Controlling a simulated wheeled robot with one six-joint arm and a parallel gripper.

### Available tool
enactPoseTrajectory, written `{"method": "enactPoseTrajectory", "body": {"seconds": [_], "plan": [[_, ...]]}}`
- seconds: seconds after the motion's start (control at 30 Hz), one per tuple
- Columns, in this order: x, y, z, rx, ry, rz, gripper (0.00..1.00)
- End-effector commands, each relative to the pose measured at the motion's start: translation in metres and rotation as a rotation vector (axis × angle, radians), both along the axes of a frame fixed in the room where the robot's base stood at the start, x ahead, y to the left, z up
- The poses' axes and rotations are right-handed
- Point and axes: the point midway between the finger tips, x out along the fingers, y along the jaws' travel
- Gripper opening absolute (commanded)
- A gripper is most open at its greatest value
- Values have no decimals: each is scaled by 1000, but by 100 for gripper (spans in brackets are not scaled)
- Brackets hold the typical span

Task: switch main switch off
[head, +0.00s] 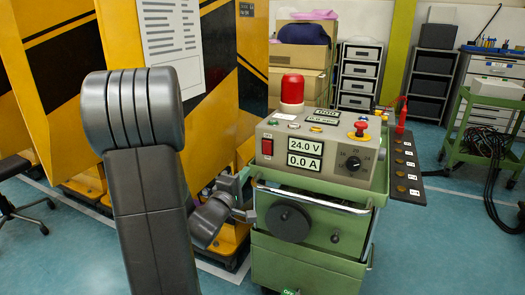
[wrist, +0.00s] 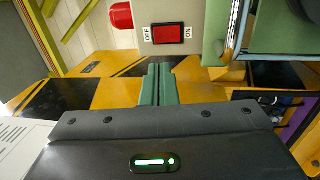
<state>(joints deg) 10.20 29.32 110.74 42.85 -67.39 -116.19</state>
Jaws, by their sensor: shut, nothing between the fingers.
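The main switch is a red rocker (head: 267,146) on the left of the front face of the grey control box (head: 300,142). In the wrist view the red rocker (wrist: 167,34) sits between an OFF label on its left and an ON label on its right. Which side is pressed in cannot be told. My gripper (wrist: 158,68) is shut and empty, its fingertips just below the switch in the wrist view, apart from it. In the head view my gripper is small and partly hidden beside the box's left side.
The box stands on a green cart (head: 310,235) with a front handle and a dark round wheel (head: 288,223). A red lamp (head: 292,90) and a red knob (head: 361,124) stand on top. A yellow-black striped machine (head: 235,90) is close on the left.

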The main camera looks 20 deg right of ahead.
Motion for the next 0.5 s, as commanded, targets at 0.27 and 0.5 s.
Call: {"method": "enactPoseTrajectory", "body": {"seconds": [0.27, 0.5], "plan": [[28, -34, 4, 0, -2, -4, 0], [61, -73, 12, 1, -2, -3, 0]]}}
